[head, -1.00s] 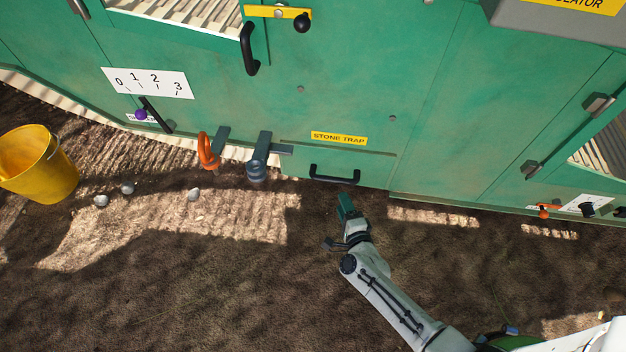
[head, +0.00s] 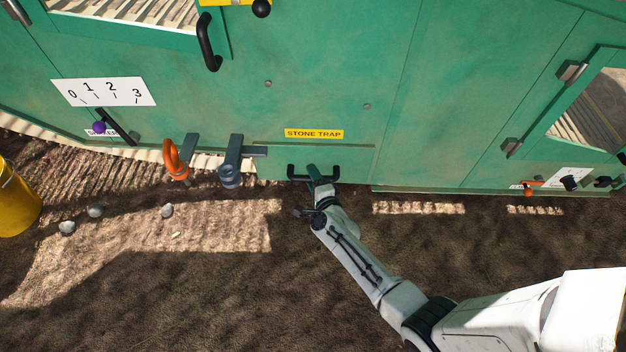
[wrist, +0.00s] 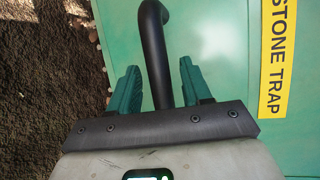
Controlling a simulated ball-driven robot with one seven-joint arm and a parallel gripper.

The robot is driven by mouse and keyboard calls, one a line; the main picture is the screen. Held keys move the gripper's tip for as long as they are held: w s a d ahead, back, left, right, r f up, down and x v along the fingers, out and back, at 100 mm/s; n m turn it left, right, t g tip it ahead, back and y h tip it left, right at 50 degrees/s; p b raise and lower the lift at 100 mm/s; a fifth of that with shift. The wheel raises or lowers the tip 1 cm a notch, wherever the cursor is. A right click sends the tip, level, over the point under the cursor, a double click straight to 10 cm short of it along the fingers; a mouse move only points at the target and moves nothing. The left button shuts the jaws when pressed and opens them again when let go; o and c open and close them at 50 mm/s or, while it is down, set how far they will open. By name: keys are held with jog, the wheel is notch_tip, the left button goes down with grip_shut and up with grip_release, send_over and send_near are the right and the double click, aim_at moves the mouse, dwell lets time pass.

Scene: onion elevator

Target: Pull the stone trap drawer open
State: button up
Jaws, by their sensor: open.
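The stone trap drawer (head: 350,160) is a green panel low on the green machine, under a yellow STONE TRAP label (head: 314,134). The label also shows at the right in the wrist view (wrist: 277,58). The drawer looks closed. Its black bar handle (head: 297,171) runs across its front. My gripper (head: 313,173) is at the handle. In the wrist view my gripper's green fingers (wrist: 158,88) are open, with the black handle bar (wrist: 153,50) passing between them. There are gaps between the bar and both fingers. The bar's lower end is hidden behind my gripper.
A yellow bucket (head: 18,205) and several stones (head: 95,210) are on the soil at the left. The soil (head: 200,300) in front is otherwise clear.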

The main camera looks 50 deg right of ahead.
grip_shut()
dwell(0.4)
